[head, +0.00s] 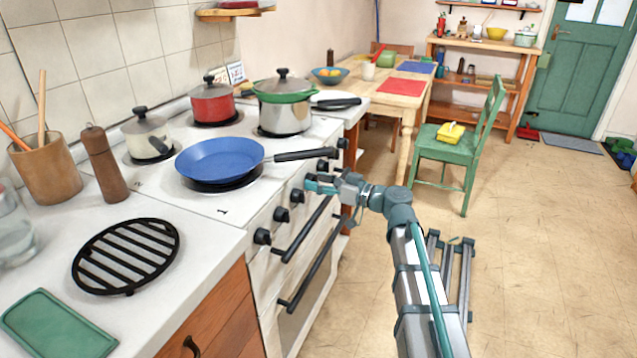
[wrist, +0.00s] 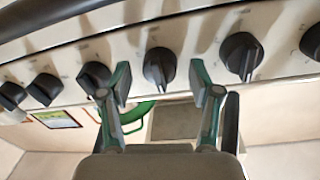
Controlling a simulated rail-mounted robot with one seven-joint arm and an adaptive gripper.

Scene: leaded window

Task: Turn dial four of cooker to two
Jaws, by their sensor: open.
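The white cooker (head: 285,240) has a row of black dials along its front panel. In the head view three dials, such as the nearest one (head: 262,236), show on the near side of my gripper (head: 309,183), and others, such as one dial (head: 322,165), lie beyond it. In the wrist view my gripper (wrist: 160,82) is open, with one dial (wrist: 160,67) centred between its fingertips. The fingers do not visibly pinch it. Neighbouring dials (wrist: 241,56) and (wrist: 94,77) sit outside the fingers. The scale marks are too small to read.
Dark handle bars (head: 308,230) run below the dials. A blue frying pan (head: 220,160) has its handle (head: 305,155) reaching over the panel near my gripper. Pots, including a red one (head: 212,103), stand on the hob. The floor (head: 540,250) at right is clear.

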